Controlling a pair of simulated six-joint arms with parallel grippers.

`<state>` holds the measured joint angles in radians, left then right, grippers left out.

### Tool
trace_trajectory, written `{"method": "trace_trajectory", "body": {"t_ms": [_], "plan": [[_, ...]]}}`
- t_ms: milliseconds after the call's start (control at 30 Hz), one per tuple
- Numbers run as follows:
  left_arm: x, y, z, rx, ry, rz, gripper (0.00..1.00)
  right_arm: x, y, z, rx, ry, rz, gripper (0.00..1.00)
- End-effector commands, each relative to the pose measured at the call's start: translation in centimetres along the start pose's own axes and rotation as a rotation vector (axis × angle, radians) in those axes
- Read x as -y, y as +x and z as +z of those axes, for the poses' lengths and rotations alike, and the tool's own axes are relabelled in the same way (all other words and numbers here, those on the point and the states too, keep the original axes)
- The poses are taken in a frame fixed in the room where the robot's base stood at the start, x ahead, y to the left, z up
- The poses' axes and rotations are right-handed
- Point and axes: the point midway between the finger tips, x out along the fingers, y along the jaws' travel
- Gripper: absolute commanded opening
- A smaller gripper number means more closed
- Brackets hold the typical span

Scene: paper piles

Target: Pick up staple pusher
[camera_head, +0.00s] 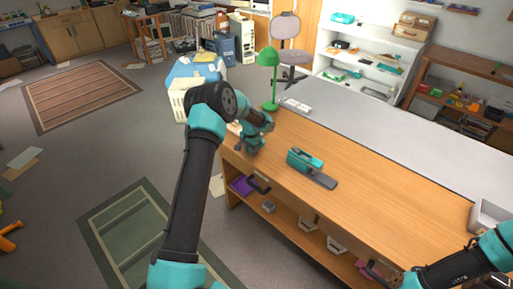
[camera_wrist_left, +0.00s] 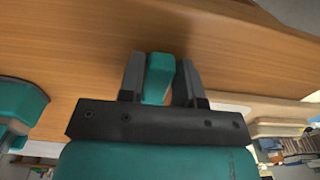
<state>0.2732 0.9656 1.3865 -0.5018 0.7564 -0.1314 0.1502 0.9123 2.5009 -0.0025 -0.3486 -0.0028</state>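My left gripper (camera_head: 243,148) is low over the left end of the wooden workbench (camera_head: 380,195). In the left wrist view its two dark fingers (camera_wrist_left: 159,80) stand close against both sides of a small teal block, which looks like the staple pusher (camera_wrist_left: 158,78). The fingers appear shut on it. The wood surface is right behind the block, and I cannot tell whether it is touching it. In the head view the block is too small to make out clearly. My right arm enters at the lower right, and its gripper is not in view.
A teal and grey stapler (camera_head: 304,162) lies on the bench to the right of my left gripper. It seems to show at the left edge of the wrist view (camera_wrist_left: 20,105). A green lamp (camera_head: 268,75) stands behind. A grey box (camera_head: 488,215) is at the right. The bench middle is clear.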

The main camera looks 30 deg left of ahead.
Motion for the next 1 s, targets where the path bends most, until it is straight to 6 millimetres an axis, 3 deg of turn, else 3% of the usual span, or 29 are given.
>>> {"method": "trace_trajectory", "body": {"t_ms": [300, 633, 933, 1000], "plan": [[0.0, 0.0, 0.0, 0.0, 0.0, 0.0, 0.01, 0.0, 0.0, 0.0, 0.0, 0.0, 0.0, 0.8], [0.0, -0.5, 0.0, -0.001, 0.0, -0.001, 0.01, 0.0, 0.0, 0.0, 0.0, 0.0, 0.0, 0.8], [0.0, -3.8, 0.0, -0.002, -0.001, -0.001, 0.01, 0.0, 0.0, 0.0, 0.0, 0.0, 0.0, 0.8], [-0.6, -3.6, 0.6, 0.002, 0.001, 0.001, 0.01, 0.0, 0.0, 0.0, 0.0, 0.0, 0.0, 0.8]]}}
